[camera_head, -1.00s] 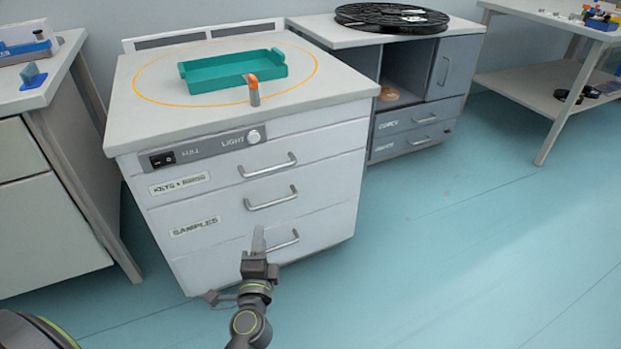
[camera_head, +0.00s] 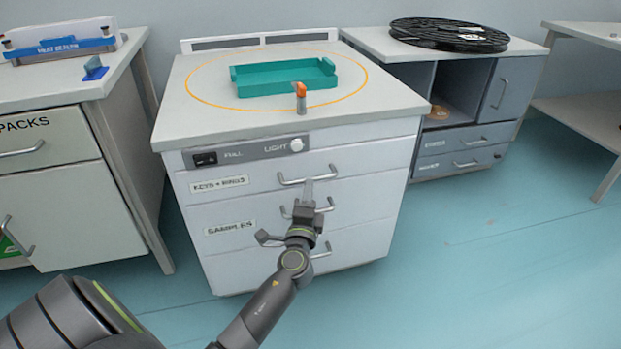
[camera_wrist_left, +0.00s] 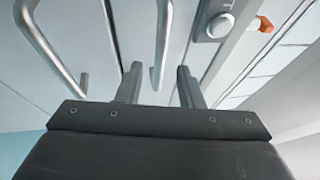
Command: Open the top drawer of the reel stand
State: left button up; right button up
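A white drawer stand (camera_head: 370,185) is in the middle of the head view, all drawers shut. Its top drawer (camera_head: 250,183) is labelled KEYS + RINGS and has a bar handle (camera_head: 307,175). A grey cabinet (camera_head: 472,137) behind it on the right carries a black reel (camera_head: 449,34). My left gripper (camera_head: 308,186) is in front of the white stand, just below the top handle. In the left wrist view my left gripper (camera_wrist_left: 158,84) is open, with the top handle (camera_wrist_left: 162,42) showing between its fingers. I cannot tell whether they touch. My right gripper is out of view.
On the white stand are a teal tray (camera_head: 284,84) and a small orange-tipped item (camera_head: 301,98). A LIGHT knob (camera_head: 296,145) is above the top drawer. A middle drawer handle (camera_wrist_left: 45,45) is close by. A pale cabinet (camera_head: 60,180) is at left. Blue floor is clear at right.

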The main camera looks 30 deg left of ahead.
pick_arm(q)
jog(key=x, duration=0.5)
grip_shut()
dwell(0.3)
